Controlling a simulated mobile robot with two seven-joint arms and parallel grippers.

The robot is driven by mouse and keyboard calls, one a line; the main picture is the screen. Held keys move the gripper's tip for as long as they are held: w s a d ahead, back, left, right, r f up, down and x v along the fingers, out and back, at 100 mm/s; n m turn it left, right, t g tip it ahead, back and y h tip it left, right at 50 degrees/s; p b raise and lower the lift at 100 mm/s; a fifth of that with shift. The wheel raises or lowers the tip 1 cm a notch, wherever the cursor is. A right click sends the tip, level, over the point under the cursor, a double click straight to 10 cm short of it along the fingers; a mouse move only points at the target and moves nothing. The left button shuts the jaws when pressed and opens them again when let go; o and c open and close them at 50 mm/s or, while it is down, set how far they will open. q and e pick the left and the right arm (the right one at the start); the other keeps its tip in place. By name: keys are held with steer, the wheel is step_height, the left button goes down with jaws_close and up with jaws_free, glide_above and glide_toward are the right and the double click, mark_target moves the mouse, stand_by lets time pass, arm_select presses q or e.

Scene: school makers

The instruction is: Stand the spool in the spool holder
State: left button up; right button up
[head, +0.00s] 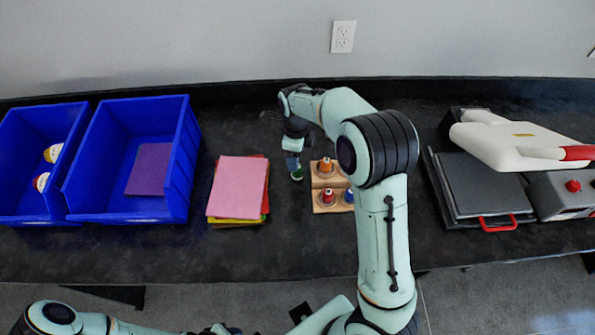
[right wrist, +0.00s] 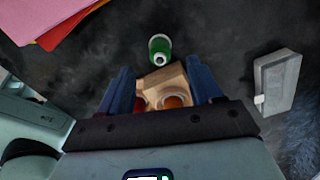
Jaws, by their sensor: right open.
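The green spool (right wrist: 160,48) is on the black table, just left of the holder (head: 297,174). The wooden spool holder (head: 316,183) holds an orange spool (head: 326,166), a red spool (head: 327,197) and a blue spool (head: 348,197). In the right wrist view, the holder (right wrist: 165,76) shows between the fingers, with the orange spool (right wrist: 173,102). My right gripper (head: 293,161) is open and empty, close to the green spool. Its blue fingers (right wrist: 161,77) are apart. My arm hides part of the holder's right side. My left gripper is not in view.
Stacked coloured sheets (head: 238,186) lie left of the spool. Two blue bins (head: 128,206) stand farther left. A heat press (head: 482,190) stands at the right. A grey block (right wrist: 278,82) lies at the right in the wrist view. A wall runs behind the table.

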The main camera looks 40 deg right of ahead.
steer(key=shift+s+d+f, duration=0.1)
steer(key=shift+s+f, duration=0.05)
steer(key=shift+f, duration=2.95)
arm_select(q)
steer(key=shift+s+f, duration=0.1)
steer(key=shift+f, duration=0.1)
arm_select(e)
jaws_close()
steer(key=shift+r, duration=0.1)
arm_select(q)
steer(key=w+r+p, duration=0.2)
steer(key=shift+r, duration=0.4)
arm_select(e)
step_height(320, 180, up, 20)
